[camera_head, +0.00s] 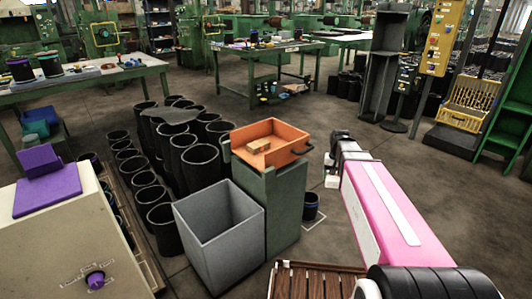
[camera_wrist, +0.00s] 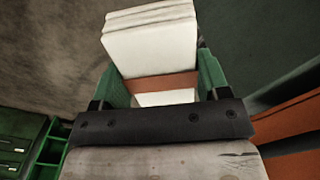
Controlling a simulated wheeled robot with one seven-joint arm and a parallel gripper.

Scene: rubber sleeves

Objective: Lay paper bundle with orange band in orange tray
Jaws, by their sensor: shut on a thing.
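A white paper bundle (camera_wrist: 152,48) with an orange-brown band (camera_wrist: 160,85) is between the green fingers of my gripper (camera_wrist: 162,80) in the wrist view. My gripper is shut on it. In the head view, my gripper (camera_head: 333,168) hangs to the right of the orange tray (camera_head: 285,129), apart from it. A small white piece shows at its end there, too small to tell for sure. The orange tray stands on a dark green cabinet and holds a small tan block (camera_head: 258,146). An orange surface, likely the tray (camera_wrist: 295,122), shows at the right in the wrist view.
The green cabinet (camera_head: 283,205) bears the tray, with an open grey bin (camera_head: 222,240) in front at left. Several black sleeves (camera_head: 197,165) stand behind and left. A slatted brown wooden surface (camera_head: 312,282) is at the bottom. Floor is clear behind my gripper.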

